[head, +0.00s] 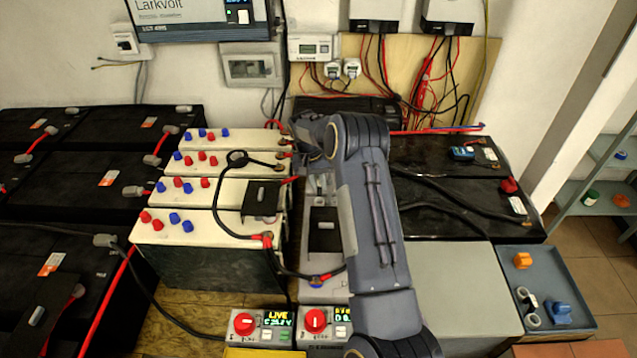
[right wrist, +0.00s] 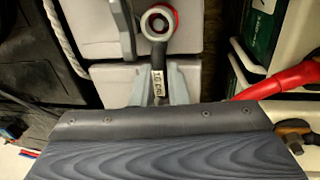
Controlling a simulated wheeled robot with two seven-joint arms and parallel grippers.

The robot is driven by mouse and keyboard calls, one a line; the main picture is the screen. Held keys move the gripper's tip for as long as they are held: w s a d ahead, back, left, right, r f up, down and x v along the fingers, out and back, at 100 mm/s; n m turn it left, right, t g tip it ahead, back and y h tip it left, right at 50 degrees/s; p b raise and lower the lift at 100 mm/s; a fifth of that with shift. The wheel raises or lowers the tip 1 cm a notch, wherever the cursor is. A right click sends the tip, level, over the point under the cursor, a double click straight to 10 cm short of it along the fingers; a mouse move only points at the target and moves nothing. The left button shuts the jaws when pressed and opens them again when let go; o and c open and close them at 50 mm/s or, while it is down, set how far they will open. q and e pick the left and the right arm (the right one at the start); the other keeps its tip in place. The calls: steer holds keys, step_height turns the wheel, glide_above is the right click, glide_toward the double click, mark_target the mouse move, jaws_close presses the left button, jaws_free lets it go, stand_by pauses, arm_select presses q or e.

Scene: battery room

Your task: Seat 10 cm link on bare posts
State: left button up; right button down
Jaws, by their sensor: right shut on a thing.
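In the right wrist view my right gripper (right wrist: 158,88) is shut on a short dark link with a white "10 cm" label (right wrist: 158,84). The link's far end has a metal ring lug (right wrist: 158,22) with red at its edge. The lug lies over a pale battery top; I cannot tell whether it sits on a post. The link's near end is hidden by my gripper body. In the head view my right arm reaches to the back of the pale batteries (head: 190,225), and its fingers are hidden there. My left gripper is not in view.
Black cables cross the pale batteries and the black batteries at right (head: 450,205). A red-sleeved cable (right wrist: 285,80) and a copper-coloured lug (right wrist: 293,131) are close to my right gripper. A blue tray (head: 512,262) with orange and blue parts stands at right. Two red-knobbed meters stand in front.

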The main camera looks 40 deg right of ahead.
steer(key=shift+f, duration=0.25)
stand_by(0.3)
stand_by(0.4)
steer(key=c, duration=0.9)
jaws_free()
steer(key=shift+c, duration=0.2)
steer(key=shift+r, duration=0.1)
steer(key=shift+r+p, duration=2.05)
steer(key=shift+r, duration=1.85)
